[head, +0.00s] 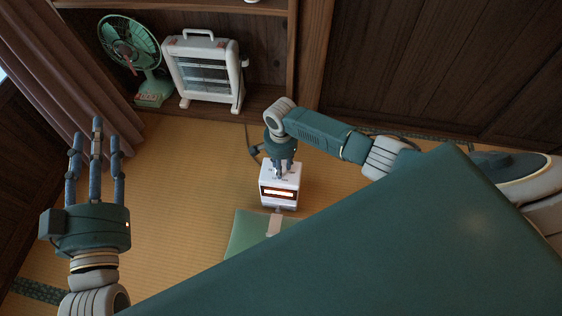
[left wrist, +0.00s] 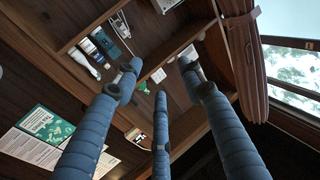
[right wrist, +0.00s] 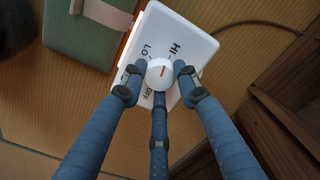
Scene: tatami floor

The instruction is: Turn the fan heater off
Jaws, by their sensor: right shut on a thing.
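The fan heater (head: 279,198) is a small white box on the tatami, and its front slot glows orange-red. In the right wrist view its white top (right wrist: 187,36) carries the words HI, LO and OFF around a round white knob (right wrist: 160,72) with a small red mark. I cannot tell which word the mark points to. My right gripper (head: 281,169) reaches down from above, its fingers shut around the knob; they also show in the right wrist view (right wrist: 159,80). My left gripper (head: 96,138) is open and empty, raised at the left, away from the heater.
A green cushion-like thing (head: 244,232) with a pinkish part lies just in front of the heater. A white electric heater (head: 205,70) and a green fan (head: 130,45) stand at the back. A dark cord (head: 249,140) runs behind the heater. Tatami at left is clear.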

